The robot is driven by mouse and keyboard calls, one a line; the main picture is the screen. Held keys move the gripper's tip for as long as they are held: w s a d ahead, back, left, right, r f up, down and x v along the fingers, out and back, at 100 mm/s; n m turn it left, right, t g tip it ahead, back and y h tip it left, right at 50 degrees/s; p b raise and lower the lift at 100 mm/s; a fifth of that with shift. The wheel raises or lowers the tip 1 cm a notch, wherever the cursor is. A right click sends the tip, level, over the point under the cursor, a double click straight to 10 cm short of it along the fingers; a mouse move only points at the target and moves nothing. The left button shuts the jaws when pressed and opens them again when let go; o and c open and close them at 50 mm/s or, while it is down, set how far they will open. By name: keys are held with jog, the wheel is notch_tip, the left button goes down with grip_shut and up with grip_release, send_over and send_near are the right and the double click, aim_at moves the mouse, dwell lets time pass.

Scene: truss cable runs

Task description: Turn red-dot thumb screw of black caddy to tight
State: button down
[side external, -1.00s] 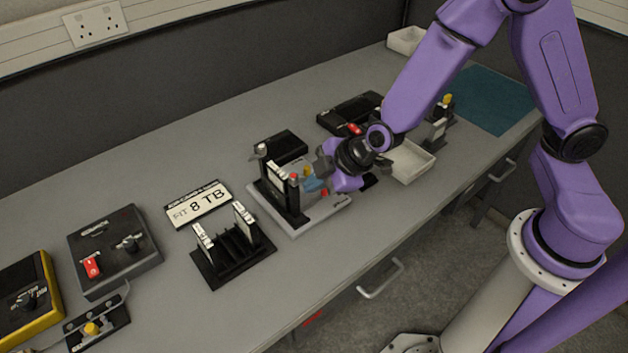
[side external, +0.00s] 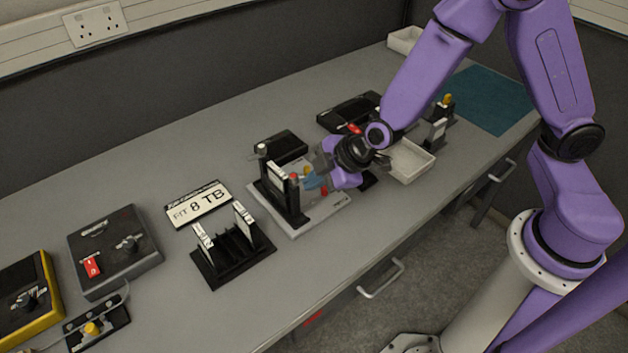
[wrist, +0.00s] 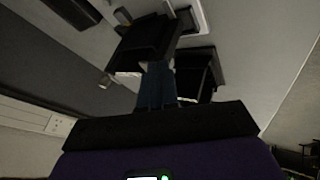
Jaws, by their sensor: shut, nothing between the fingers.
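The black caddy (side external: 283,192) stands upright on a light grey base plate (side external: 325,212) near the middle of the bench. A small red-topped part (side external: 294,176) shows at its top near edge; I cannot tell its turn angle. My gripper (side external: 311,181), with blue fingertips, is shut and empty just right of the caddy, close to this red top. I cannot tell whether they touch. In the wrist view my shut fingers (wrist: 156,82) point at a black block-like part (wrist: 148,42), and the red dot is not visible there.
A dark box (side external: 282,147) stands behind the caddy. A white tray (side external: 412,162) sits to the right. Bare bench lies along the front.

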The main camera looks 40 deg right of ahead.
jog(key=shift+w+d, duration=0.25)
jog(key=shift+d, duration=0.05)
dwell(0.4)
jog(key=shift+w+n+g+y, duration=0.65)
jog(key=shift+w+n+g, duration=0.4)
jog(key=shift+n, duration=1)
jog(key=shift+w+n+g+y, duration=0.6)
jog(key=shift+w+n+g, duration=0.45)
jog(key=shift+n, duration=1.05)
jog(key=shift+w+n+g+y, duration=0.75)
jog(key=shift+n+g, duration=0.45)
jog(key=shift+n, duration=0.85)
jog(key=shift+w+a, duration=0.1)
jog(key=shift+w, duration=0.1)
jog(key=shift+a, duration=0.1)
